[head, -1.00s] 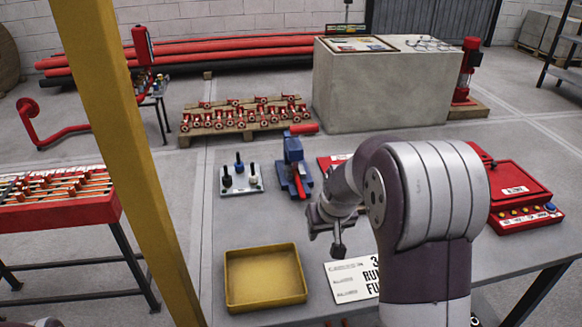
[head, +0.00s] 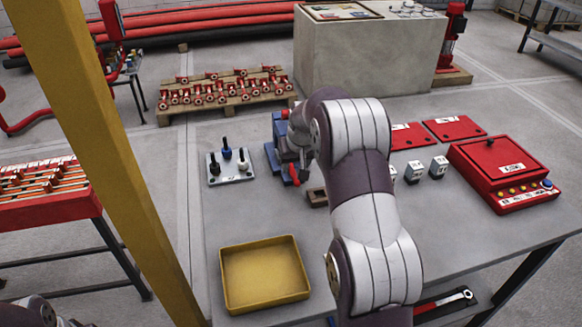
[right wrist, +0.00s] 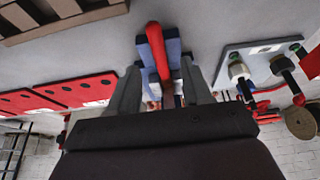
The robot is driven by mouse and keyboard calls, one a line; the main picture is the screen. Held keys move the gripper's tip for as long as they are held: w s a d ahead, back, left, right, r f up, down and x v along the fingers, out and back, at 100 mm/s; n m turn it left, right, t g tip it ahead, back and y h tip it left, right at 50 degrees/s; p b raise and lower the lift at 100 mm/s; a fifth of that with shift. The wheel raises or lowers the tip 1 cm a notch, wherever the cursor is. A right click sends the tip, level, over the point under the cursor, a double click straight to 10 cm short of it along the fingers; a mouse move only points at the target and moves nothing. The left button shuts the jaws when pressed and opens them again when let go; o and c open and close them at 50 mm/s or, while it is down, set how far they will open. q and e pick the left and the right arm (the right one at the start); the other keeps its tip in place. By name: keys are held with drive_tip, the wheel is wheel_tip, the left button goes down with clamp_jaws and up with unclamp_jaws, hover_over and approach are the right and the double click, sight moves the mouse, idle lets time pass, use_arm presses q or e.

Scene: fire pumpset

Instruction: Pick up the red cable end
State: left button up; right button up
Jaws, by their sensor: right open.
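A blue clamp-like tool (head: 271,158) stands on the grey table, partly hidden by my right arm. A red rounded piece (head: 294,174) shows low on its front. In the right wrist view a red rounded piece (right wrist: 156,50) lies against blue parts, with a brown part below it. I cannot tell for certain that it is the cable end. My right gripper (head: 299,170) is at the tool. In the right wrist view its open fingers (right wrist: 163,78) stand left and right of the brown and blue parts, and I see no grip on the red piece. My left gripper is out of view.
A yellow tray (head: 264,275) lies in front. A plate with dark-handled plugs (head: 229,165) stands left of the tool. Small grey blocks (head: 438,167) and a red case (head: 503,174) are on the right. A yellow post (head: 92,130) rises at the left.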

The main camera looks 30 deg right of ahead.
sight(293, 172)
drive_tip(key=x, duration=0.3)
drive_tip(key=shift+w+f, duration=0.2)
drive_tip(key=shift+f, duration=0.15)
drive_tip(key=shift+s+r, duration=0.1)
clamp_jaws()
drive_tip(key=shift+r, duration=0.1)
